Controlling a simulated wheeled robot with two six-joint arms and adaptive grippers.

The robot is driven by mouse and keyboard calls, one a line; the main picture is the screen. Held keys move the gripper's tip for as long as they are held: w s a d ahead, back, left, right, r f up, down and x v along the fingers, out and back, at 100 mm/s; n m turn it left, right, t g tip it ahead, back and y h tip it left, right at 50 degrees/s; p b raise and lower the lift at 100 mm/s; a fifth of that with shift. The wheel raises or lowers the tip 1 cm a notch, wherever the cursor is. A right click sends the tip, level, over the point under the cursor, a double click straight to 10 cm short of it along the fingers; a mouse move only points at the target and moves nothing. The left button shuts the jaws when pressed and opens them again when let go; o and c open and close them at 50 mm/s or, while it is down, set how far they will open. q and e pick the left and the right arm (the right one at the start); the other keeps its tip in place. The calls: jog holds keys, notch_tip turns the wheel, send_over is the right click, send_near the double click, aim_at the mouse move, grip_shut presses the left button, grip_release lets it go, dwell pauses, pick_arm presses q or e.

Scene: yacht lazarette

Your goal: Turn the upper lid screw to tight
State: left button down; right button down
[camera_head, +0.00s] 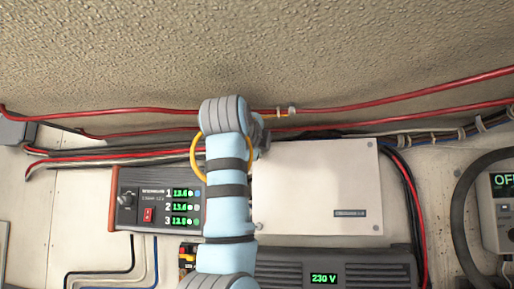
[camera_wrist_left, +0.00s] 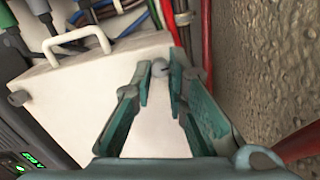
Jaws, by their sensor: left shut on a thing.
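The white lid (camera_head: 320,190) covers a box on the wall in the head view, and its pale face also fills much of the left wrist view (camera_wrist_left: 75,100). My left gripper (camera_wrist_left: 162,75) has its teal fingers closed in around the grey upper lid screw (camera_wrist_left: 160,67) at the lid's edge. The screw's slot or marking cannot be made out. A second grey screw (camera_wrist_left: 18,98) sits at the lid's lower corner, clear of the fingers. In the head view my arm hides the left edge of the lid and most of the gripper. My right gripper is not in view.
Red cables (camera_head: 400,94) run above the box. A control panel with green readouts (camera_head: 160,205) is at left, and a dark 230 V unit (camera_head: 345,270) is below. A yellow loop (camera_head: 196,160) lies behind my arm.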

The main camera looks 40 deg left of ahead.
pick_arm(q)
jog(key=shift+s+r+m, duration=0.1)
jog(key=shift+r+m, duration=0.05)
jog(key=shift+m, duration=0.25)
jog(key=c, duration=1.7)
grip_release()
jog(key=shift+o, duration=0.6)
jog(key=shift+a, duration=0.1)
jog(key=v, duration=1.2)
jog(key=shift+a, duration=0.1)
